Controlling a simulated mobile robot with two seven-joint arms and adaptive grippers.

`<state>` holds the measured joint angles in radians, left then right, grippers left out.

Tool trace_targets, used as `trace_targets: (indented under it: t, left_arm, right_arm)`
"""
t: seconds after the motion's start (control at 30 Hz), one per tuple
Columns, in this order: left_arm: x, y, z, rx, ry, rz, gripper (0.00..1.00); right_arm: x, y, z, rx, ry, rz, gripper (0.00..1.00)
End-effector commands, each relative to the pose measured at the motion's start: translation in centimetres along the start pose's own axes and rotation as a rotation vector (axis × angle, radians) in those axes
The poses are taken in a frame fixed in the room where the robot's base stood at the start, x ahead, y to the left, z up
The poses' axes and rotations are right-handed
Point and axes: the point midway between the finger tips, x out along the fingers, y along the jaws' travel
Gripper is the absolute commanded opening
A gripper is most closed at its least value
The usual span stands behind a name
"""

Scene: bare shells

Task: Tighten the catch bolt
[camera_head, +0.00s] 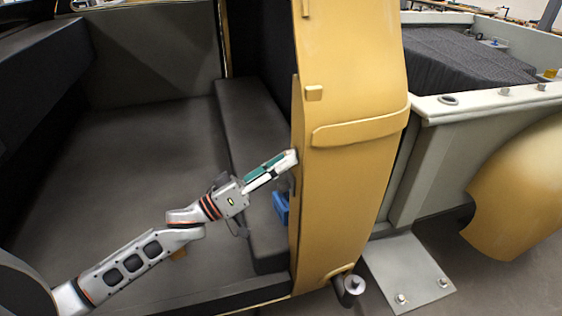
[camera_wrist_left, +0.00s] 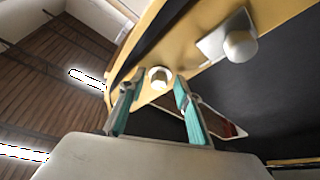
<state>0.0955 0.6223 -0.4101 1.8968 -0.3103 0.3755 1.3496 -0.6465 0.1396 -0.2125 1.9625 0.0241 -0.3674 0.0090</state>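My left gripper (camera_head: 271,170) is at the inner edge of the yellow body pillar (camera_head: 345,170), its tips close to that edge. In the left wrist view its teal-lined fingers (camera_wrist_left: 158,95) are apart, one to each side of a pale hex-headed bolt (camera_wrist_left: 159,77) set in the yellow edge. Small gaps seem to show between fingers and bolt head, so I cannot see contact. A second, rounded metal bolt (camera_wrist_left: 240,46) sits on a pale plate (camera_wrist_left: 212,45) further right. The hex bolt is not visible in the head view. My right gripper is not in view.
A dark seat-like block (camera_head: 250,165) and open cabin floor (camera_head: 150,140) lie left of the pillar. A blue part (camera_head: 281,207) is just below the gripper. A grey cargo bed (camera_head: 480,105) and yellow fender (camera_head: 520,190) stand at right. A metal knob (camera_head: 354,285) is at the pillar's foot.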

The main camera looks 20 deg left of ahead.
Motion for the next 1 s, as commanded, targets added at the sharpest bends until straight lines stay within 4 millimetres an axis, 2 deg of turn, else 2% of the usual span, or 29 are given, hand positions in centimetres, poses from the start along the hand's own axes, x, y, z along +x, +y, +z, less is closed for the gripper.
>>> trace_targets:
  t: [0.13,0.27,0.67,1.0]
  left_arm:
    - [0.0,0.0,0.0,0.0,0.0,0.0,0.33]
    - [0.0,0.0,0.0,0.0,0.0,0.0,0.0]
    - [-0.1,-0.1,0.0,0.033,0.0,0.014,0.0]
    - [-0.1,-0.6,0.1,0.236,0.0,0.097,0.0]
  right_arm:
    - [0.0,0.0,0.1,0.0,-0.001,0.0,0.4]
    - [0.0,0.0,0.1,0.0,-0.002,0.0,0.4]
    - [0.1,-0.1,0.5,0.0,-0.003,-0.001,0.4]
    - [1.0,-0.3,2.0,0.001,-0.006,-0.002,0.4]
